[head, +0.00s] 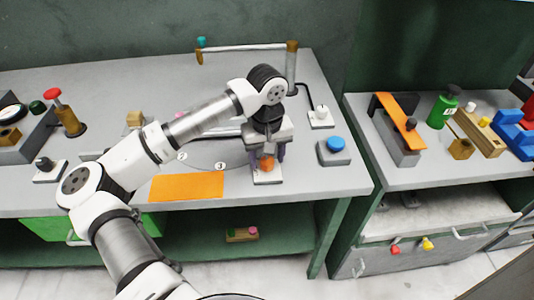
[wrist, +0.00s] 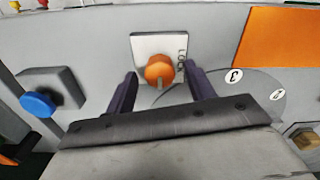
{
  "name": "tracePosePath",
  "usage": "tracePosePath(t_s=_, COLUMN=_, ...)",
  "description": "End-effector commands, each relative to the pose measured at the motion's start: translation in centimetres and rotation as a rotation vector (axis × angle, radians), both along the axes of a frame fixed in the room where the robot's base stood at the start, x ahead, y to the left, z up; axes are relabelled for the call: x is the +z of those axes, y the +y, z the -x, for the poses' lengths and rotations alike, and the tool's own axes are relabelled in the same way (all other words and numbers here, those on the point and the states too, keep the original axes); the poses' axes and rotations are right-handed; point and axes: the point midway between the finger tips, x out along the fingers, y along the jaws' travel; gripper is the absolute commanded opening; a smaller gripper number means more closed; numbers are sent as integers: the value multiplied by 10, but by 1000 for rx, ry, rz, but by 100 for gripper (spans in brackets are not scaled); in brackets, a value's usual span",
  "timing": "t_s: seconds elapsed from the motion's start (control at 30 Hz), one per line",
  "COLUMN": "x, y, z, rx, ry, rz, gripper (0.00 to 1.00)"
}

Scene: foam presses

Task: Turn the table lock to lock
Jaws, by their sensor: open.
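The table lock is an orange knob (wrist: 160,70) on a white square plate (wrist: 146,42) marked "LOCK" along one edge. In the wrist view the knob lies between and slightly beyond the two dark fingers of my gripper (wrist: 160,88), which is open, with a gap on each side. In the head view the knob (head: 266,163) and its plate (head: 268,181) are below my gripper (head: 267,156) near the table's front edge.
A blue button (head: 336,143) on a grey box stands right of the lock. An orange mat (head: 187,187) lies to the left. A round disc with numbers (head: 212,160) is behind the mat, partly hidden by my arm. A hooked post (head: 321,116) stands behind the blue button.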

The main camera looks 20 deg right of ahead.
Motion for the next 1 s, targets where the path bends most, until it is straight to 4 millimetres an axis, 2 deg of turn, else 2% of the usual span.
tracePosePath(t_s=0.23, x=-1, y=0, z=0, rx=0, ry=0, rz=0, gripper=53)
tracePosePath(t_s=0.57, x=-1, y=0, z=0, rx=0, ry=0, rz=0, gripper=10)
tracePosePath(t_s=0.77, x=-1, y=0, z=0, rx=11, ry=-1, rz=-1, gripper=9)
tracePosePath(t_s=1.0, x=-4, y=0, z=0, rx=100, ry=-3, rz=-2, gripper=9)
